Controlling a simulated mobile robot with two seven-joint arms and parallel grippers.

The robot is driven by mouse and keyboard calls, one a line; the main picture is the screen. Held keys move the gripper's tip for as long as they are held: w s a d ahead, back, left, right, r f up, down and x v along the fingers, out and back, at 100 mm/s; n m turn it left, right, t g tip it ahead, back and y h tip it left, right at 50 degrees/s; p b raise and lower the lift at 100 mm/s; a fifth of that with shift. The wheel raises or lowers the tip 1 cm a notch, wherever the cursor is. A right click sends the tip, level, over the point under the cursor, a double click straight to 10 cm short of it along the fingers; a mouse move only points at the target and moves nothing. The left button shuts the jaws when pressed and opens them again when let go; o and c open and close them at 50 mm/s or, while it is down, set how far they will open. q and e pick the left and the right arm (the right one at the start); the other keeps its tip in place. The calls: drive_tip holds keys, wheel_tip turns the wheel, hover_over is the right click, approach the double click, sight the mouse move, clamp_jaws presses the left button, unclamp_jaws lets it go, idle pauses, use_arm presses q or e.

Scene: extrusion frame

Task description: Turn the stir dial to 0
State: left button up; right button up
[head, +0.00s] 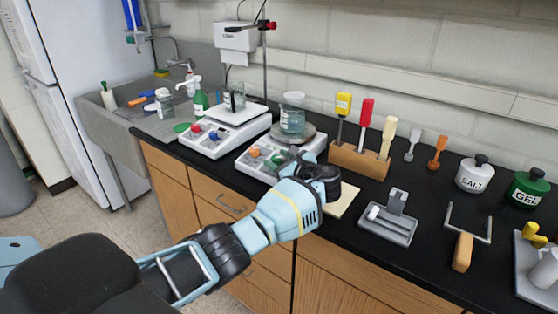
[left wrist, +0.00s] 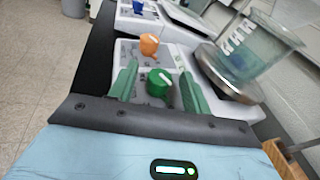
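Two white hotplate units stand side by side on the black bench. The right unit (head: 245,160) has an orange dial (head: 254,152) and a green dial (left wrist: 159,84). The left unit (head: 222,139) has a red dial (head: 195,127) and a blue dial (head: 215,135). I cannot read which is the stir dial. My left gripper (head: 284,158) is at the front of the right unit. In the left wrist view its green fingers (left wrist: 158,74) stand apart, one on each side of the green dial, with visible gaps. The dial's white pointer mark shows. My right gripper is out of view.
A beaker of bluish liquid (head: 292,116) stands on the right unit's plate, close behind my gripper. A wooden rack (head: 358,160) with upright tools stands to the right. A tray (head: 388,224) lies nearer the bench front. A sink (head: 100,125) is at left.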

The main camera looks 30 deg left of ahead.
use_arm(q)
drive_tip(key=shift+d, duration=0.15)
drive_tip(key=p+v, duration=0.1)
drive_tip(key=v, duration=0.6)
drive_tip(key=shift+s+d, duration=0.15)
drive_tip(key=shift+d, duration=0.1)
idle(0.4)
